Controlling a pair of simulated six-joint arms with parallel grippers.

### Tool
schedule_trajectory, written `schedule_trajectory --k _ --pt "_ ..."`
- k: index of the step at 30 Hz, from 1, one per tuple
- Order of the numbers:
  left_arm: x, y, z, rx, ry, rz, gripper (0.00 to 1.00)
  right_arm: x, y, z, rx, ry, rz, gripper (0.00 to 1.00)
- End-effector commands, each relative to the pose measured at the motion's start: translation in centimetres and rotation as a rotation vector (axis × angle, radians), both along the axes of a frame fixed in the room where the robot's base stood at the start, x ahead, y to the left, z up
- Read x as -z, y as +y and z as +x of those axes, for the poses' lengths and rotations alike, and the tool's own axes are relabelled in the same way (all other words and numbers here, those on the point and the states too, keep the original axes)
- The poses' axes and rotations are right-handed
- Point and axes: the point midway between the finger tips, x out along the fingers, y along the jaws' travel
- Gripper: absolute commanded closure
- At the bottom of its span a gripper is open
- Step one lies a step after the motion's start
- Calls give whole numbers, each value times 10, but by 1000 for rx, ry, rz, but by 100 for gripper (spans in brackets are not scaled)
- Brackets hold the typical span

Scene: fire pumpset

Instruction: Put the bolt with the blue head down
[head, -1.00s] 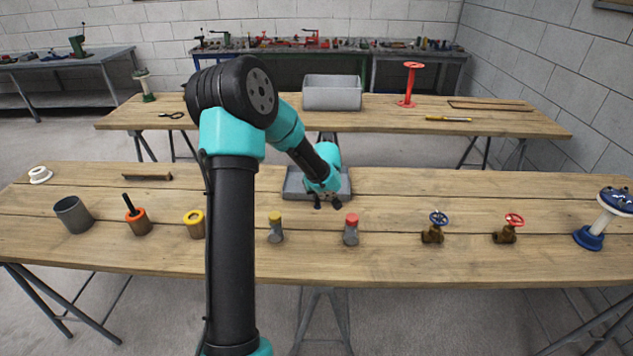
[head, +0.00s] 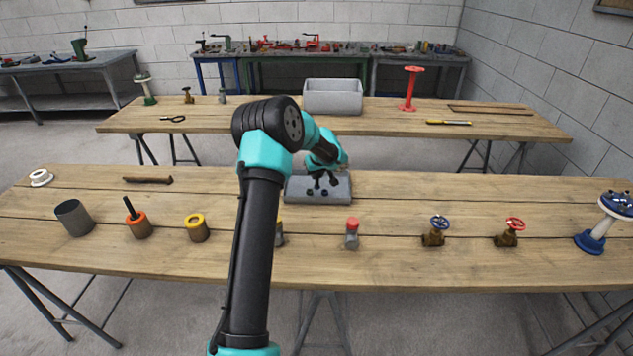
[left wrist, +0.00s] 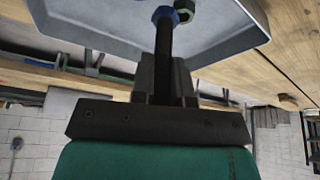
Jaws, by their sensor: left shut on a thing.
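My left gripper (head: 321,180) is over the grey tray (head: 340,194) in the middle of the near bench. In the left wrist view it (left wrist: 165,85) is shut on the dark shank of the bolt with the blue head (left wrist: 163,42). The blue head points away from the fingers, toward the tray (left wrist: 90,22). A green hex piece (left wrist: 184,8) shows close beside that head. Small dark blue pieces (head: 324,192) show at the tray below the gripper. I cannot tell whether the held bolt touches the tray. My right gripper is in neither view.
A red-capped cylinder (head: 352,232) stands in front of the tray; a yellow-topped one is partly behind my arm. A blue-wheel valve (head: 435,231) and a red-wheel valve (head: 508,232) stand to the right. Bench wood right of the tray is clear.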

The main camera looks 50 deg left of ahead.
Motion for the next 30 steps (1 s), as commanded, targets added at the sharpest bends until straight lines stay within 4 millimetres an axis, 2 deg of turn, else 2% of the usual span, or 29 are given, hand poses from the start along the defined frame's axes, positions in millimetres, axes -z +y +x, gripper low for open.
schedule_trajectory --k 8,17,29,30 --pt "2 0 0 0 0 0 100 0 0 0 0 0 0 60" --pt "34 0 -1 0 1 0 100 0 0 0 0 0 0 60" --pt "38 0 0 1 1 1 100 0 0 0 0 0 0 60" --pt "38 0 -1 1 1 1 84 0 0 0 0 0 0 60"
